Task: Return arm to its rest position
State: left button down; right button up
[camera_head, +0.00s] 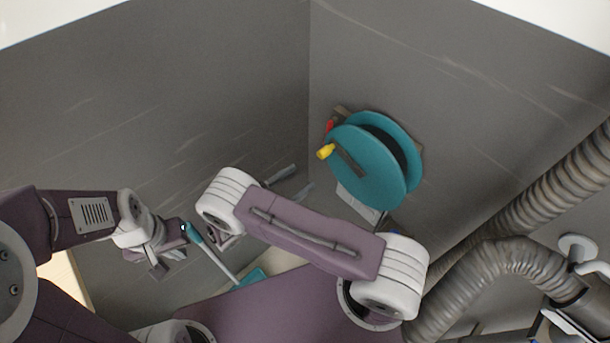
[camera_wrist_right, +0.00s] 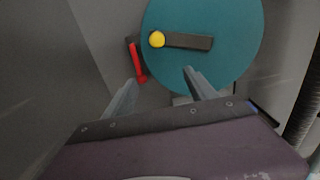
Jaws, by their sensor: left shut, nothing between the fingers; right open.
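My left gripper (camera_head: 163,266) is at the left of the head view, small and partly hidden by its own wrist; it is shut and empty. My right gripper (camera_head: 293,184) shows just past the white wrist joint of my right arm, its two grey fingers apart and empty. In the right wrist view the open fingers (camera_wrist_right: 160,78) point at a teal reel (camera_wrist_right: 215,70) with a yellow knob (camera_wrist_right: 157,39) on a dark crank. The fingers appear clear of the reel. The reel also shows in the head view (camera_head: 362,172), mounted at the wall.
A red lever (camera_wrist_right: 138,62) sits beside the reel. A teal-handled tool with a pale shaft (camera_head: 212,255) lies close to my left gripper. Grey walls (camera_head: 200,90) meet in a corner behind. A thick ribbed hose (camera_head: 500,260) runs along the right side.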

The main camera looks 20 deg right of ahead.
dwell(0.5)
jog(key=s+d+r+m+g+y, duration=0.1)
jog(key=s+d+m+g+y, duration=0.65)
jog(key=s+m+g, duration=0.3)
jog(key=s+a+r+m+t+y, duration=0.2)
jog(key=a+r+m+t+y, duration=0.2)
jog(key=m+y, duration=0.5)
jog(key=m+t, duration=0.1)
jog(key=m, duration=0.2)
jog(key=shift+a+r, duration=0.25)
jog(key=shift+r, duration=0.1)
jog(key=shift+c, duration=0.8)
jog(key=shift+m, duration=0.25)
